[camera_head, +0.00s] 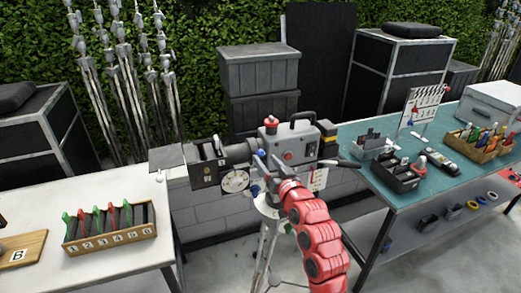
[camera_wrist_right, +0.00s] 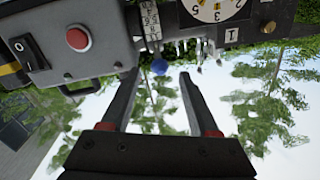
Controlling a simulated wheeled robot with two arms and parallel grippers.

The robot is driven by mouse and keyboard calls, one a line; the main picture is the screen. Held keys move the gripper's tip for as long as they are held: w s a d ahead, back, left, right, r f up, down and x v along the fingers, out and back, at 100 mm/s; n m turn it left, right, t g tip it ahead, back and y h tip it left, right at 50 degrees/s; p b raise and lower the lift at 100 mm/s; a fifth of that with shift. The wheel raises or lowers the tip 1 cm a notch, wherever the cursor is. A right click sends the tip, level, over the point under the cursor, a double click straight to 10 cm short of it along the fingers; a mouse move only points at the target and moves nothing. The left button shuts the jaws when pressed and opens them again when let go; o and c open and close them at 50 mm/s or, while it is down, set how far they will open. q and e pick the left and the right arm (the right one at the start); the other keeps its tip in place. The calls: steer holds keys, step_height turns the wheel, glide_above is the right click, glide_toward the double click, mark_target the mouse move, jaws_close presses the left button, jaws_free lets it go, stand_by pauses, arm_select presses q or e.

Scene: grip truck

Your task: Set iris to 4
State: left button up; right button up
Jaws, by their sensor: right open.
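A grey film camera (camera_head: 292,146) stands on a tripod, with a dark lens (camera_head: 240,151) pointing left. In the right wrist view the camera body (camera_wrist_right: 75,65) is at upper left, and a pale iris scale (camera_wrist_right: 150,22) with small numbers is on the lens at top middle. The numbers are too small to read surely. A blue-tipped lever (camera_wrist_right: 159,67) hangs beside the scale. My right gripper (camera_head: 265,165) is at the lens side of the camera. Its open fingers (camera_wrist_right: 159,78) lie either side of the blue tip, apart from it. My left gripper is out of view.
A white dial (camera_head: 235,181) hangs under the lens, near a matte box (camera_head: 204,172). A white table (camera_head: 110,262) with a numbered rack (camera_head: 110,232) is at left. A teal table (camera_head: 372,185) with tool trays is at right.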

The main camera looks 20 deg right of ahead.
mark_target(260, 154)
steer(key=shift+w+a+f+p, duration=0.15)
steer(key=shift+w+p, duration=0.2)
steer(key=shift+w, duration=0.95)
steer(key=shift+w+a+r+p, duration=0.1)
steer(key=shift+w+p, duration=0.2)
steer(key=shift+w, duration=0.95)
steer(key=shift+c, duration=0.2)
jaws_close()
